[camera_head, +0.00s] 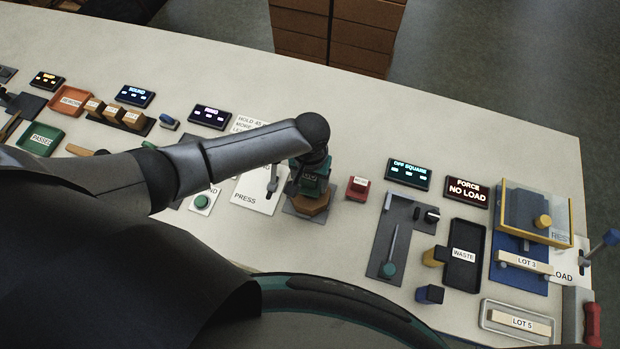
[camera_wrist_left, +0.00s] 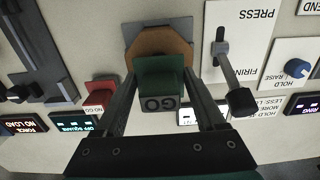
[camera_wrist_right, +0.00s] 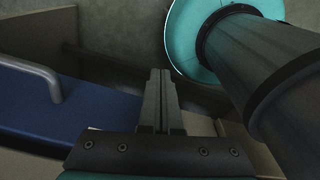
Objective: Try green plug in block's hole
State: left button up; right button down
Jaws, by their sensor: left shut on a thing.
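The green plug with a GO label (camera_wrist_left: 160,80) is held between the fingers of my left gripper (camera_wrist_left: 159,72). In the head view the plug (camera_head: 311,182) is partly hidden by my gripper, directly over the brown octagonal block (camera_head: 311,206). The block also shows in the left wrist view (camera_wrist_left: 160,42), on a grey plate. The hole is hidden by the plug, so I cannot tell whether the plug's end is in it. My right gripper (camera_wrist_right: 161,92) has its fingers together and empty in the right wrist view.
A red NO GO plug (camera_head: 357,187) stands just right of the block. A press lever (camera_head: 272,182) is close on the left. Further right are a grey slide with a lever (camera_head: 392,240), a black WASTE tray (camera_head: 478,232) and an OFF SQUARE display (camera_head: 409,174).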

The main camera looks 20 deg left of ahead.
pick_arm(q)
jog(key=shift+f+b, duration=0.4)
jog(key=shift+f, duration=0.25)
jog(key=shift+p, duration=0.3)
jog(key=shift+s+f, duration=0.1)
jog(key=shift+s, duration=0.1)
dwell(1.1)
jog(key=r+p, duration=0.2)
jog(key=p, duration=0.1)
jog(key=r+p, duration=0.3)
jog(key=shift+w+r, duration=0.2)
jog(key=shift+r, duration=0.1)
jog(key=shift+f, duration=0.1)
dwell(0.3)
